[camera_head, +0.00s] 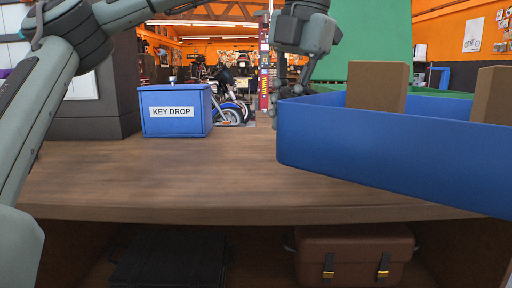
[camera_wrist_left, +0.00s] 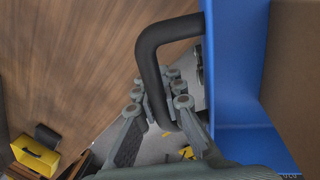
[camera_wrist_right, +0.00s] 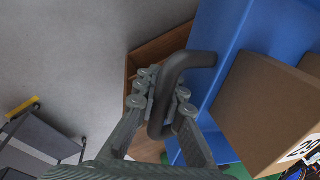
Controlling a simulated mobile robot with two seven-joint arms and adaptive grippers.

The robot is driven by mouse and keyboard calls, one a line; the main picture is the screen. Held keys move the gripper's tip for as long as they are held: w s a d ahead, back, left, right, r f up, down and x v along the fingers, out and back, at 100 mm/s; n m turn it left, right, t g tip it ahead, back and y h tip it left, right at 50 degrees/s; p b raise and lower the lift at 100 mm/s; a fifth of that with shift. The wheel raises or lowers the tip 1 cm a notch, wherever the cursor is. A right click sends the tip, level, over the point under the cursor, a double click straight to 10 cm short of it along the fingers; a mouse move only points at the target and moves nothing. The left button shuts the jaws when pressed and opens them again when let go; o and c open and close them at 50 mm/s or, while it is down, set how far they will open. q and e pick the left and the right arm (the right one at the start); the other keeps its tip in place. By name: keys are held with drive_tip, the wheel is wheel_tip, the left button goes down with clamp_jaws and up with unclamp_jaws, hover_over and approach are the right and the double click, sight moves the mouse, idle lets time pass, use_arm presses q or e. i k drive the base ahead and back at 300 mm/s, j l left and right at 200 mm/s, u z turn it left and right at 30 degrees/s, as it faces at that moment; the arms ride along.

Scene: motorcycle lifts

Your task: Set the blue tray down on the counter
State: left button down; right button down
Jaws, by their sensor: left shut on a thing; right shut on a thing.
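The blue tray (camera_head: 390,150) is at the right of the head view, with cardboard boxes (camera_head: 376,86) in it. Its near wall hides part of the wooden counter (camera_head: 190,180) and runs past the counter's front edge at the right. I cannot tell its height above the counter. My left gripper (camera_head: 277,105) is at the tray's left end. In the left wrist view its fingers (camera_wrist_left: 158,108) are shut around a black handle (camera_wrist_left: 150,65) of the tray. In the right wrist view my right gripper (camera_wrist_right: 163,95) is shut around the other black handle (camera_wrist_right: 188,62).
A blue key drop box (camera_head: 175,111) stands at the counter's back left, beside a dark cabinet. The counter's middle is clear. A brown case (camera_head: 353,255) lies on the shelf below. A green panel (camera_head: 368,40) rises behind the tray.

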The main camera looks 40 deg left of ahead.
sight(185, 165)
drive_tip(key=i+j+u, duration=0.15)
drive_tip(key=j+u, duration=0.35)
drive_tip(key=i+j+u, duration=0.25)
drive_tip(key=u, duration=0.2)
drive_tip(key=i+u, duration=0.1)
drive_tip(key=u, duration=0.2)
